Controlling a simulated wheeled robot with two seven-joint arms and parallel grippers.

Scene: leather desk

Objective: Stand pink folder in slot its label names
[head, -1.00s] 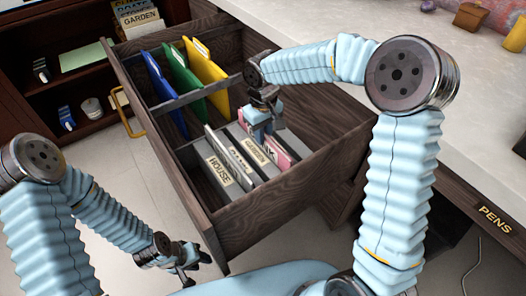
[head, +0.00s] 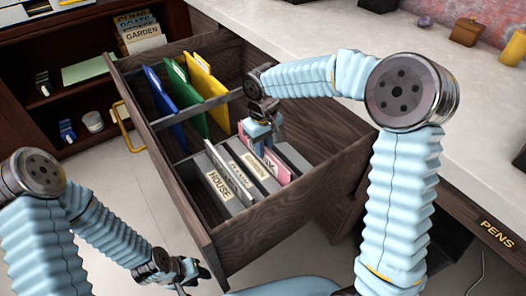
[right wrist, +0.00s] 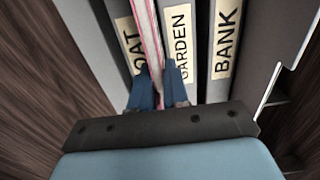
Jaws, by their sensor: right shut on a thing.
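The pink folder (head: 279,169) is in the open drawer (head: 262,226), among grey labelled dividers. My right gripper (head: 262,133) is shut on its upper edge. In the right wrist view the pink folder (right wrist: 146,38) stands on edge between the fingers (right wrist: 158,88), between a divider ending "OAT" (right wrist: 129,40) and the GARDEN divider (right wrist: 178,45). The BANK divider (right wrist: 226,42) is beyond GARDEN. The HOUSE divider (head: 219,186) is at the left in the head view. The folder's own label is mostly hidden; its bottom is out of sight. My left gripper (head: 196,276) is empty outside the drawer; its opening is unclear.
Blue (head: 163,103), green (head: 185,100) and yellow (head: 208,92) folders stand in the drawer's rear section, behind a crossbar. A pale desktop (head: 420,70) lies to the right. A dark shelf (head: 75,95) with small items is at the back left.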

